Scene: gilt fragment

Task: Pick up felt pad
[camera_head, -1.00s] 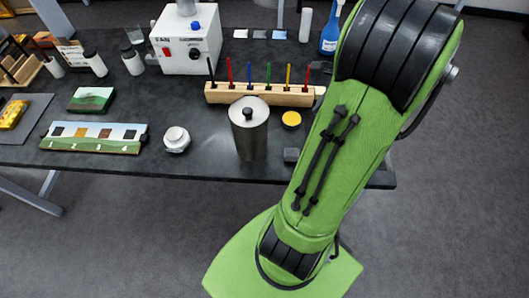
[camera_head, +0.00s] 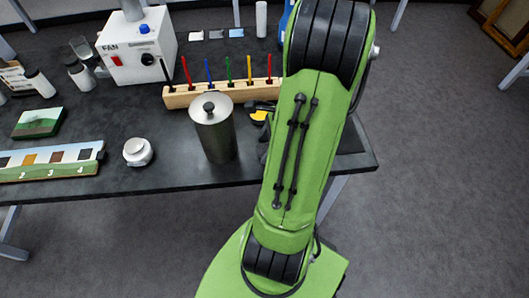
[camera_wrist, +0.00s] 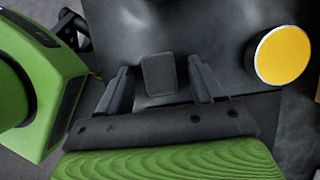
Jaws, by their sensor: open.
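The felt pad (camera_wrist: 158,74) looks like a small dark grey rounded square lying on the dark tabletop. In the wrist view it sits between the two fingers of my gripper (camera_wrist: 160,82), with a gap on each side. My gripper is open and holds nothing. I cannot tell from this angle how far the fingertips are above the table. In the head view my green arm hides the pad and most of the gripper.
A round yellow-topped tin (camera_wrist: 282,55) is close to the right of the gripper; it also shows in the head view (camera_head: 259,116). A metal canister (camera_head: 215,135) stands to the left. A wooden pen rack (camera_head: 207,95) lies behind. The table's front edge is close.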

